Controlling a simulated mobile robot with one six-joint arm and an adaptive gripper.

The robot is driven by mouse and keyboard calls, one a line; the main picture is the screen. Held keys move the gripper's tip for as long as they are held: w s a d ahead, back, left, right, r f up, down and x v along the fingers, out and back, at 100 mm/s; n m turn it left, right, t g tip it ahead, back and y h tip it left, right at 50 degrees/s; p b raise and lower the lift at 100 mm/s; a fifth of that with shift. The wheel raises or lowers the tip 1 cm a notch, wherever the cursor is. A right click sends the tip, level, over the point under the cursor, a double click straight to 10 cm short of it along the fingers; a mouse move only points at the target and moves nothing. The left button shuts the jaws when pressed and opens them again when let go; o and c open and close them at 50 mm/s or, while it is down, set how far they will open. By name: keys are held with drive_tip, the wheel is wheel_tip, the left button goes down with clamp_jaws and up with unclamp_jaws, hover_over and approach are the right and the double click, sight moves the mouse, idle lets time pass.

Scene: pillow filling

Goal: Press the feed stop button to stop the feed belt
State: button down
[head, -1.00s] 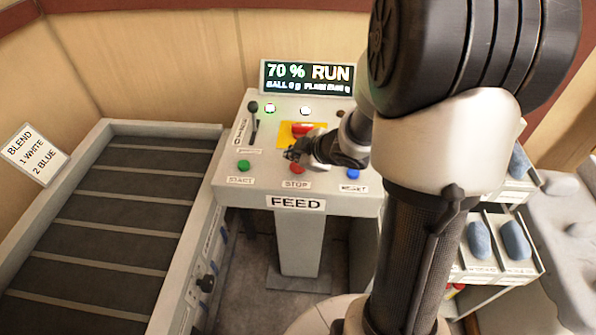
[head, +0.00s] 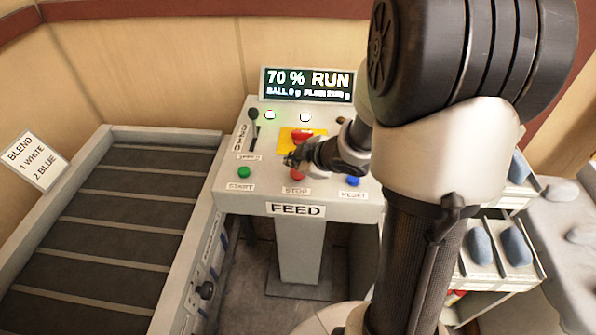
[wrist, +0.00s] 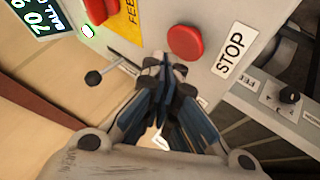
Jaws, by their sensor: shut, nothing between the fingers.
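The red stop button (head: 297,175) is on the sloped top of the feed console (head: 322,185), above its STOP label. It also shows in the wrist view (wrist: 185,41), beside the STOP label (wrist: 230,52). My gripper (head: 289,160) is shut and empty. In the head view its tips are over the console, just behind the stop button and partly in front of it. In the wrist view my gripper (wrist: 165,68) has its tips just below the button in the picture; a gap shows there, but their height is unclear. The display (head: 308,85) reads 70 % RUN.
The green start button (head: 244,172) is left of stop, the blue reset button (head: 353,181) right. A red mushroom button (head: 302,134) on a yellow plate sits behind my gripper. A black lever (head: 253,115) stands back left. The slatted belt (head: 115,215) is left of the console.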

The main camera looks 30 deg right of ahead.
sight(296, 174)
drive_tip(key=shift+f, duration=0.1)
idle(0.3)
drive_tip(key=shift+f+b, duration=0.3)
drive_tip(key=shift+f, duration=0.05)
drive_tip(key=shift+f+b, duration=0.4)
drive_tip(key=shift+f, duration=0.1)
idle(0.7)
drive_tip(key=shift+r, duration=0.1)
drive_tip(key=shift+r+p, duration=0.85)
drive_tip(key=shift+p, duration=0.15)
drive_tip(key=shift+r, duration=0.1)
wheel_tip(296, 174, up, 5)
drive_tip(key=p, duration=0.5)
